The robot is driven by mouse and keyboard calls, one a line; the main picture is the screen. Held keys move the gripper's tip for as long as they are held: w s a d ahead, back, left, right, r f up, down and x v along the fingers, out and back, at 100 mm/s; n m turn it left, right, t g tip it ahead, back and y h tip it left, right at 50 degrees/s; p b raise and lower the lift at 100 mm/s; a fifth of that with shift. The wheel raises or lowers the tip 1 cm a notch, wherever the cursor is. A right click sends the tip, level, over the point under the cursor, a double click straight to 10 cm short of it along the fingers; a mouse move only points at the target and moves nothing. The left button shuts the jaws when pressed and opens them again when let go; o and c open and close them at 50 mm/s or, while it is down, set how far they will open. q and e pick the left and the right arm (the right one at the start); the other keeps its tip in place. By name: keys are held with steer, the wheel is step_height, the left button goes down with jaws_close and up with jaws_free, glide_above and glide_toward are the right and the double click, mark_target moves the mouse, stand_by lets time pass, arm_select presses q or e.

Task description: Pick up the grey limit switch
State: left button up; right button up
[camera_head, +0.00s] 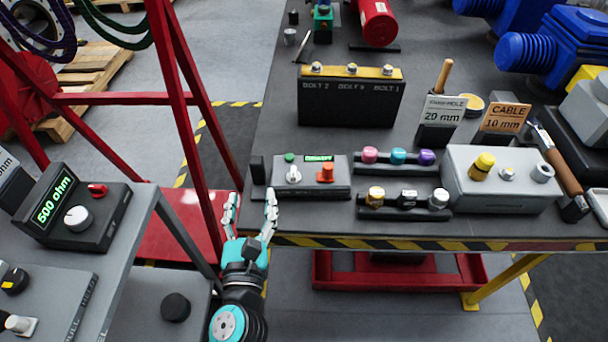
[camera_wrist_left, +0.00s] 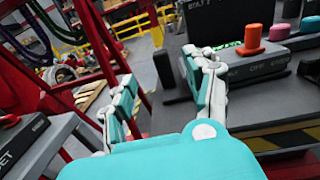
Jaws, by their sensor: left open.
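My left gripper (camera_head: 250,208) is open and empty, at the front left corner of the dark workbench (camera_head: 400,228). In the left wrist view its fingers (camera_wrist_left: 165,88) are spread apart, with the bench edge beyond the right finger. No part is clearly labelled as the grey limit switch. A grey-capped part (camera_head: 438,199) sits at the right end of a small black rack, right of a yellow-capped and a black part; it may be the switch. My gripper is well to its left. My right gripper is not in view.
A control box (camera_head: 310,178) with an orange knob stands just right of my left gripper. Behind are a bolt holder (camera_head: 350,100) and a red cylinder (camera_head: 378,22). A red frame (camera_head: 190,130) rises on the left, near a side table with a 500 ohm display (camera_head: 70,210).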

mark_target(256, 166)
arm_select(q)
steer(key=w, duration=0.6)
steer(key=shift+w+a, duration=0.15)
steer(key=shift+a, duration=0.05)
steer(key=shift+w+a+f, duration=0.15)
steer(key=shift+w, duration=1.2)
steer(key=shift+w+a+f, duration=0.1)
steer(key=shift+w+f, duration=0.05)
steer(key=shift+w, duration=1.15)
steer(key=shift+s, duration=0.1)
steer(key=shift+c, duration=0.4)
jaws_close()
steer(key=shift+r, duration=0.1)
